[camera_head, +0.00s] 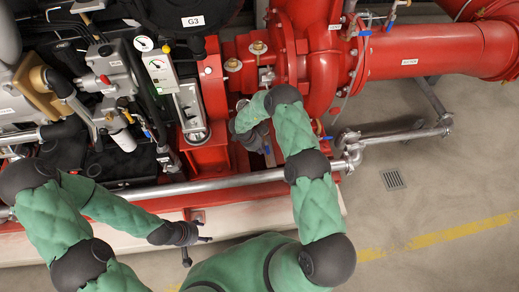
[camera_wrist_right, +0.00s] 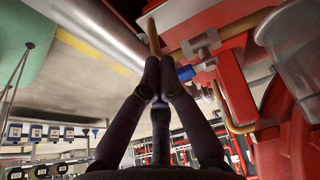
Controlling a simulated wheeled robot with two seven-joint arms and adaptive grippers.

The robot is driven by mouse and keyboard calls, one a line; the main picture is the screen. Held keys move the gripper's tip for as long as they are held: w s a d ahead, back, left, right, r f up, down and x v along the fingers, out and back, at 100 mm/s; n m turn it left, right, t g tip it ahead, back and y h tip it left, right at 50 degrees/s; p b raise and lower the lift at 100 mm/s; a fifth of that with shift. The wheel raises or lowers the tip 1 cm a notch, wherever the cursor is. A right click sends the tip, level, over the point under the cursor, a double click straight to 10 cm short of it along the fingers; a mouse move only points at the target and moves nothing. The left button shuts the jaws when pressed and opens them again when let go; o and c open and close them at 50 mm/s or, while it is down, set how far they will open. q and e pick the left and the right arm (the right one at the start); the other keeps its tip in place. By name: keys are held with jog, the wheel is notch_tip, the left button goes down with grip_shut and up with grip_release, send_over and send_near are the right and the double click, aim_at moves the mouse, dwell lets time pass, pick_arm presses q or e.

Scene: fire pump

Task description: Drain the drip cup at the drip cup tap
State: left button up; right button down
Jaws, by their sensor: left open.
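In the wrist view, a small tap with a blue handle (camera_wrist_right: 186,73) sits on a pale valve body (camera_wrist_right: 201,45), just right of my right gripper's fingertips (camera_wrist_right: 159,62). I cannot tell whether they touch it. A tan pipe end (camera_wrist_right: 153,36) shows just beyond the tips. A translucent cup-like container (camera_wrist_right: 288,42) is at upper right; I cannot tell if it is the drip cup. In the head view, my right gripper (camera_head: 266,148) reaches low beside the red pump, its fingers mostly hidden. My left gripper (camera_head: 205,239) is open and empty above the pale plinth edge.
A grey horizontal pipe (camera_head: 215,185) runs along the front of the red base. The red pump casing (camera_head: 322,65) rises close to my right arm. A floor drain grate (camera_head: 393,179) lies on open floor at right. Gauges and a grey machine (camera_head: 115,65) fill the left.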

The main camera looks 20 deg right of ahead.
aim_at(269, 152)
jog(key=shift+s+d+r+n+t+p, duration=0.1)
jog(key=shift+s+d+n+t+p, duration=0.25)
jog(key=shift+n+p, duration=0.55)
jog(key=n+p, duration=0.1)
jog(key=s+d+n+t+p, duration=0.1)
jog(key=n, duration=0.1)
jog(key=d+n+t+p, duration=0.1)
jog(key=n, duration=0.1)
jog(key=shift+s+d+p, duration=0.15)
jog(key=shift+s+p, duration=0.1)
jog(key=shift+p, duration=0.1)
jog(key=n, duration=0.1)
jog(key=d+n+t, duration=0.1)
jog(key=n, duration=0.1)
jog(key=shift+s+d+y+p, duration=0.1)
jog(key=shift+y+p, duration=0.2)
jog(key=shift+y, duration=0.1)
jog(key=shift+w+d+n+t+y, duration=0.2)
jog(key=shift+d+n+y, duration=0.35)
jog(key=shift+n, duration=0.8)
jog(key=shift+w+d+n+t+y, duration=0.15)
jog(key=shift+d+n+t+y, duration=0.15)
jog(key=shift+d+n, duration=0.7)
jog(key=shift+w+d+n+t+y, duration=0.15)
jog(key=shift+d+n+t+y, duration=0.25)
jog(key=shift+n, duration=1.25)
jog(key=shift+a, duration=0.1)
jog(key=shift+p, duration=0.3)
